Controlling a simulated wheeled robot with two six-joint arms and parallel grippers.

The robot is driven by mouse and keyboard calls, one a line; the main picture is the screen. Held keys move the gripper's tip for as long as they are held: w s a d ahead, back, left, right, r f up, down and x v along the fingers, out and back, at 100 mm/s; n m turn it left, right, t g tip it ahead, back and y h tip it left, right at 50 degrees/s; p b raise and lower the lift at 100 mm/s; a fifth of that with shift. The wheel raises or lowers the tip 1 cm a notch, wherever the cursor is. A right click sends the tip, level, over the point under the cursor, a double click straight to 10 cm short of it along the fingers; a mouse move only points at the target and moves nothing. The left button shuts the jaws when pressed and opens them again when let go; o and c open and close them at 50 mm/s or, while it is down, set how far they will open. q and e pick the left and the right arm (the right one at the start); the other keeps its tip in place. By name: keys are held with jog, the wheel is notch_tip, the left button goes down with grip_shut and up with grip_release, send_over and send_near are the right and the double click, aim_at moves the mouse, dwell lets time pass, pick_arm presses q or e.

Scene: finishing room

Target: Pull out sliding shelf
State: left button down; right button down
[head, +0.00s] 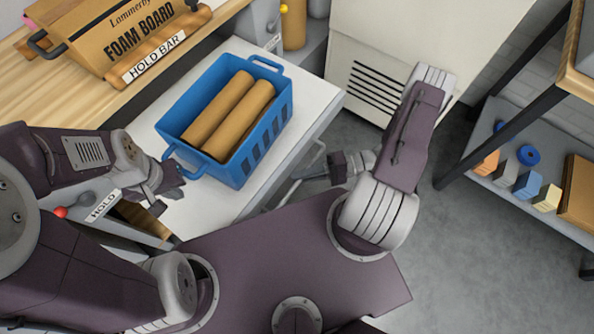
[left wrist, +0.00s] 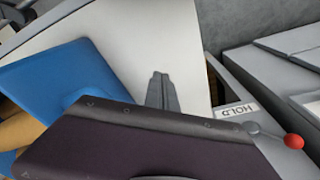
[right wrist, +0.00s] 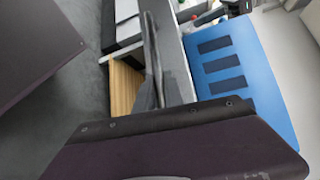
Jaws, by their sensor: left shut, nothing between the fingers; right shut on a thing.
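The sliding shelf (head: 326,98) is a white board carrying a blue bin (head: 262,139) with brown rolls in it. A thin grey handle (head: 317,152) stands off the shelf's right-hand edge in the head view. My left gripper (head: 178,180) is shut and empty, over the white shelf beside the bin's near handle. The left wrist view shows its closed fingers (left wrist: 161,88) above the white surface. A red-knobbed lever (head: 60,212) is by a HOLD label (head: 103,205).
A wooden bench (head: 40,88) holds a foam board box (head: 120,35) at the upper left. A cream cabinet with a vent (head: 375,88) stands behind the shelf. A rack (head: 545,185) with small items is at the right. Grey floor (head: 460,250) is clear between.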

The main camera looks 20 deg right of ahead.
pick_arm(q)
jog(key=shift+s, duration=0.1)
pick_arm(e)
jog(key=shift+s+d, duration=0.15)
jog(key=shift+s, duration=0.05)
jog(key=c, duration=1.5)
grip_release()
jog(key=shift+o, duration=0.2)
pick_arm(q)
jog(key=shift+r+p, duration=0.55)
jog(key=shift+r, duration=0.05)
pick_arm(e)
jog(key=v, duration=0.9)
